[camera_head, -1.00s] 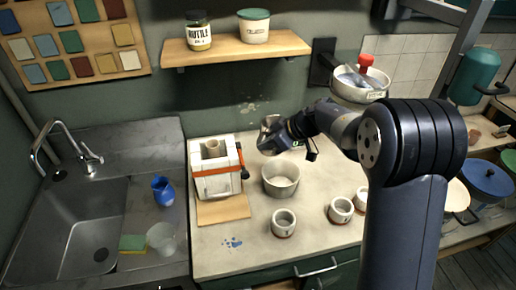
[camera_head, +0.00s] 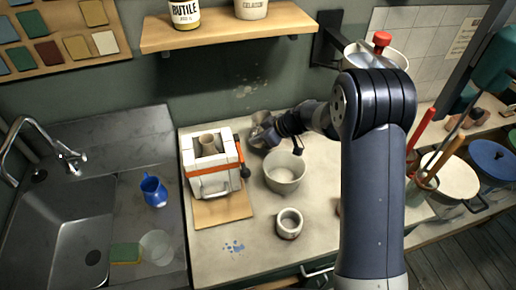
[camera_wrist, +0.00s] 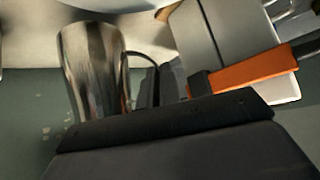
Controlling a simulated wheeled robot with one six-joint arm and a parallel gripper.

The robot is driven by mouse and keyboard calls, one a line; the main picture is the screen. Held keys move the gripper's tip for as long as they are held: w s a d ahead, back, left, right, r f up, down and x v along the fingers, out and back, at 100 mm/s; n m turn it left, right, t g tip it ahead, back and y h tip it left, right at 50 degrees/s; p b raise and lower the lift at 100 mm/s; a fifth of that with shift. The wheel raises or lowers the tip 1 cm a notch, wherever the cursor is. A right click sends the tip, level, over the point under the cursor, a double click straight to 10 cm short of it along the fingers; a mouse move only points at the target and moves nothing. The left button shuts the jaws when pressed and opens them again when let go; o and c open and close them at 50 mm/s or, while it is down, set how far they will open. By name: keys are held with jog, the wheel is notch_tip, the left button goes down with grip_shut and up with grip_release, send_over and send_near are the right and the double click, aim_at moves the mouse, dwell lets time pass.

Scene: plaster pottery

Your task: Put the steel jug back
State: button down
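The steel jug (camera_head: 260,130) is at the back of the counter, right of the strapped white mold, at the end of my gripper (camera_head: 272,133). In the wrist view the jug (camera_wrist: 90,70) is shiny and close in front of my gripper, with its thin dark handle on the right. A dark finger part of my gripper (camera_wrist: 148,88) lies at the handle. The fingertips are mostly hidden, so whether they grip the handle is unclear. I cannot tell whether the jug's base touches the counter.
The strapped mold (camera_head: 190,165) stands on a wooden board (camera_head: 222,212). A pale bowl (camera_head: 284,178) is just in front of the jug, with a small cup (camera_head: 289,223) nearer. The shelf (camera_head: 215,37) is above. The sink (camera_head: 65,225) and blue pitcher (camera_head: 154,192) are left.

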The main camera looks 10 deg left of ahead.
notch_tip(320, 180, down, 5)
dwell(0.4)
jog(key=c, duration=1.6)
grip_release()
jog(key=shift+f, duration=0.1)
jog(key=b+v, duration=0.1)
jog(key=v, duration=1.1)
